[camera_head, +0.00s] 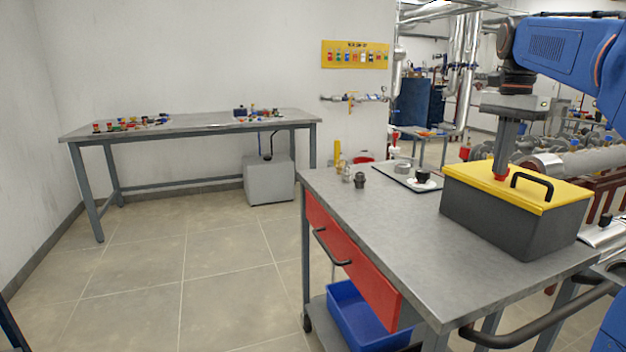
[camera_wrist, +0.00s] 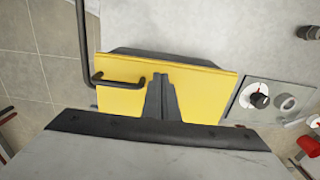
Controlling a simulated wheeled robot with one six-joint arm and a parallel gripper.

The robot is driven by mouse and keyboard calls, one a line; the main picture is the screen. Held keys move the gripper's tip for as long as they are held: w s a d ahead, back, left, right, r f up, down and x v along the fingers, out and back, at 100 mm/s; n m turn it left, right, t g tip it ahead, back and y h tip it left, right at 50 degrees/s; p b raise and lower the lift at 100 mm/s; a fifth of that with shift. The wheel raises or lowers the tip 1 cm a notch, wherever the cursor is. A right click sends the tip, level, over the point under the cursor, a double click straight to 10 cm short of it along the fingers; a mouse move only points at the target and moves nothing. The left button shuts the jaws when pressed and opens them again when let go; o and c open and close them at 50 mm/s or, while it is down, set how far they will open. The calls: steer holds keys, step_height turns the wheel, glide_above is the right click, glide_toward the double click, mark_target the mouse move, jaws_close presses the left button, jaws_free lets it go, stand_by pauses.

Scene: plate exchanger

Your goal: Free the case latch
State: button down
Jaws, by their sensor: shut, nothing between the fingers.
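The case is a dark grey box with a yellow lid (camera_head: 470,174) and a black handle (camera_head: 533,186). It stands on the metal cart top. A small red part (camera_head: 501,174), which looks like the latch, sits at the lid's edge right at my fingertips. My gripper (camera_head: 503,163) points down there with its fingers shut and nothing held. I cannot tell whether the tips touch the red part. In the wrist view, the shut fingers (camera_wrist: 160,77) lie over the yellow lid (camera_wrist: 205,88), with the handle (camera_wrist: 125,84) to their left; the red part is hidden.
A dark tray (camera_head: 388,168) with a black knob (camera_head: 423,177) lies on the cart's far side, left of the case. Small fittings (camera_head: 360,181) stand near it. The front left of the cart top (camera_head: 390,225) is bare. Pipes and equipment stand close at the right.

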step_height(320, 180, up, 6)
stand_by(0.6)
steer(key=shift+a, duration=0.1)
steer(key=shift+w+a+f, duration=0.1)
steer(key=shift+w+f, duration=0.3)
steer(key=shift+f, duration=0.6)
steer(key=shift+w+a+f, duration=0.1)
steer(key=shift+w+f, duration=0.3)
steer(key=shift+f, duration=0.6)
steer(key=shift+w+f, duration=0.4)
steer(key=shift+f, duration=0.6)
steer(key=shift+d, duration=0.1)
